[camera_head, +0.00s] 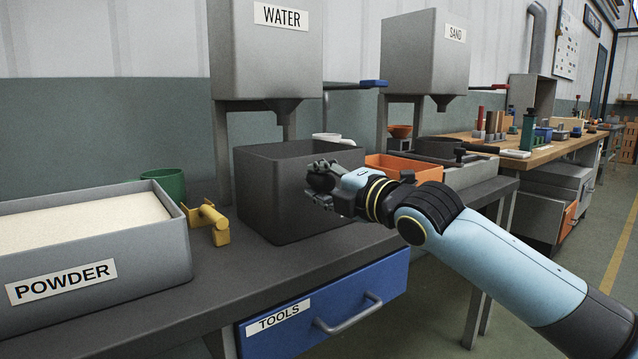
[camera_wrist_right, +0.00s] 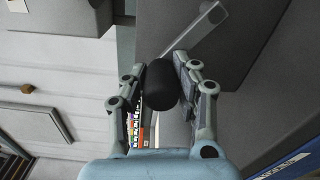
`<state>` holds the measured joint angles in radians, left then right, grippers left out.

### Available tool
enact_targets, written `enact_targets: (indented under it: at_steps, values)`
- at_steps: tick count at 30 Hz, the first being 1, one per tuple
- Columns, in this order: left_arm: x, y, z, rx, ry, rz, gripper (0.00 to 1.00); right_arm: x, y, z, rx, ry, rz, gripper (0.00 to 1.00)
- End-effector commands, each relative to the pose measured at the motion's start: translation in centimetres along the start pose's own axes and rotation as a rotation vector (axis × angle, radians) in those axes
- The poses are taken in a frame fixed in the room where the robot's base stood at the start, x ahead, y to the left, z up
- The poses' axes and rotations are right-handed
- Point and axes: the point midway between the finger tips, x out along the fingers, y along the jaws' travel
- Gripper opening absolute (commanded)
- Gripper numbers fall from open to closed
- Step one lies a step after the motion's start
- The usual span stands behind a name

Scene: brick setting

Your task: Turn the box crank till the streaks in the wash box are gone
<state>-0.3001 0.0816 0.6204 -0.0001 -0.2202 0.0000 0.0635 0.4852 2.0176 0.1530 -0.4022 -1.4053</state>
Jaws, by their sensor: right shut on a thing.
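A dark grey open box (camera_head: 266,195) stands on the bench under the WATER hopper; I take it for the wash box. Its floor is hidden by its front wall and I see no streaks from here. My right gripper (camera_head: 319,186) is in front of the box's right side. In the right wrist view, my right gripper (camera_wrist_right: 165,78) is shut on a black rounded knob, the crank handle (camera_wrist_right: 161,88), which lies between its two fingers. A light grey crank arm (camera_wrist_right: 196,32) runs up and right behind the knob. My left gripper is not in view.
A POWDER tray (camera_head: 95,262) stands at the left, with a yellow tool (camera_head: 208,224) and green cup (camera_head: 167,185) beside it. An orange bin (camera_head: 405,165) is behind my right arm. The blue TOOLS drawer (camera_head: 330,300) is below. Bare bench lies in front of the box.

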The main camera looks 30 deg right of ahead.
Motion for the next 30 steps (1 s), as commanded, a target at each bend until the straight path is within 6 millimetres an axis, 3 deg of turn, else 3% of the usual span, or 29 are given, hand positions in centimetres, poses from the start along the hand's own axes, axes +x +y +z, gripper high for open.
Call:
enact_targets:
  at_steps: [14,15,20,30]
  values:
    - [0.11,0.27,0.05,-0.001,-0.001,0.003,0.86,-0.02,-0.24,0.04,-0.013,0.0,-0.004,0.0]
    - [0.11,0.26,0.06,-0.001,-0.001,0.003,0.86,-0.02,-0.24,0.04,-0.012,0.0,-0.004,0.32]
    - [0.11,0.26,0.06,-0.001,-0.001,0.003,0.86,-0.02,-0.18,0.04,-0.013,0.0,-0.002,0.52]
    - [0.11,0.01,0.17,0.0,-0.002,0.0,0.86,-0.33,-0.15,0.05,-0.014,0.0,-0.002,0.53]
